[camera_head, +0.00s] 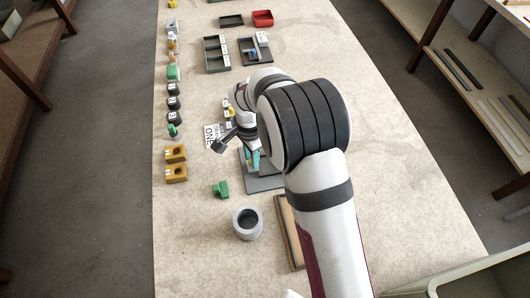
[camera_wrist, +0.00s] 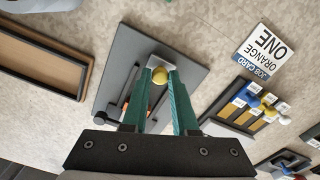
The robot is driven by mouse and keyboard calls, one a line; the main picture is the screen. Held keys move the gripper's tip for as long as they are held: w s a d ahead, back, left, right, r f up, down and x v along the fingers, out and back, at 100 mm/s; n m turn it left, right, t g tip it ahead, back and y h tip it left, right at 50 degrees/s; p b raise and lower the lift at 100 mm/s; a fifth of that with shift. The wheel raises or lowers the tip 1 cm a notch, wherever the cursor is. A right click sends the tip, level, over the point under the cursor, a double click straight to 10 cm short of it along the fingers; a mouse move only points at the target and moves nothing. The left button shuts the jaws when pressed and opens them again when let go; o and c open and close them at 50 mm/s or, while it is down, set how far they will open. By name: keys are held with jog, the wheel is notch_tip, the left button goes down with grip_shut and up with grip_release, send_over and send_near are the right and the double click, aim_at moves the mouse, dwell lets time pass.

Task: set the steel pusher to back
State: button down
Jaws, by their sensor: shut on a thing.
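In the wrist view, the teal fingers of my gripper (camera_wrist: 163,88) are closed around a yellow knob (camera_wrist: 160,76). A pale grey metal piece (camera_wrist: 160,62), which looks like the steel pusher, shows just beyond the knob. Both are over a dark grey plate (camera_wrist: 193,66) with a slot and orange parts (camera_wrist: 127,100) to the left of the fingers. In the head view, my gripper (camera_head: 252,160) reaches down at the plate (camera_head: 263,184), and my arm hides much of it. The pusher cannot be made out there.
A job card (camera_wrist: 267,50) reading "ORANGE ONE" lies right of the plate. A tray (camera_wrist: 222,99) with several coloured knobs is near it. A wooden-floored tray (camera_wrist: 85,67) lies left. In the head view, a grey cup (camera_head: 247,234) and green block (camera_head: 220,189) stand near the plate.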

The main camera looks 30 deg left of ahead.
jog(key=shift+s+a, duration=0.6)
jog(key=c, duration=0.7)
grip_release()
notch_tip(320, 180, up, 16)
jog(key=shift+f, duration=0.1)
